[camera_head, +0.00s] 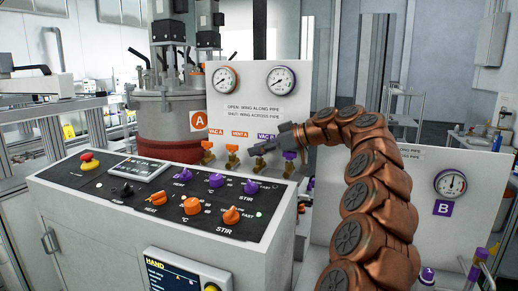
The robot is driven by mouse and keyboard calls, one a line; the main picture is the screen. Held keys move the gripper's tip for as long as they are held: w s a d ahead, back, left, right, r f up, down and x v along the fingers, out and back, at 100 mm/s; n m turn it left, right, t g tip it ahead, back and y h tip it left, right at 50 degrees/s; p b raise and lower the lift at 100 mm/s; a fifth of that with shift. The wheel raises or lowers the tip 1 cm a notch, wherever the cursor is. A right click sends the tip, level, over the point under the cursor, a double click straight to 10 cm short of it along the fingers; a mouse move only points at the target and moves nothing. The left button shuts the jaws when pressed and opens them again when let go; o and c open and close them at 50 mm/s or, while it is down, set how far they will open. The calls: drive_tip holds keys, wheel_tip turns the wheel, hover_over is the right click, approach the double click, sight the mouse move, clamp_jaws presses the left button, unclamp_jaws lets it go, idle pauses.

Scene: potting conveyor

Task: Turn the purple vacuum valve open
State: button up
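The VAC B label (266,137) is purple and sits on the white panel, right of the VENT A label. Below it, a brass valve body (259,163) shows; my gripper covers its wing, so I cannot see which way the wing is turned. My gripper (254,150) reaches in from the right, its fingertips at this valve. The fingers are too small and dark to tell whether they are open, shut or touching the wing. Another valve with a purple wing (290,155) stands just right of it, below my gripper; its label is hidden.
Orange-winged valves VAC A (207,146) and VENT A (232,148) stand close on the left. The panel text (253,108) says open is wing along pipe. Two gauges (222,79) (281,80) hang above. A control console (160,215) with knobs fills the front left.

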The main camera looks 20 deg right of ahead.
clamp_jaws()
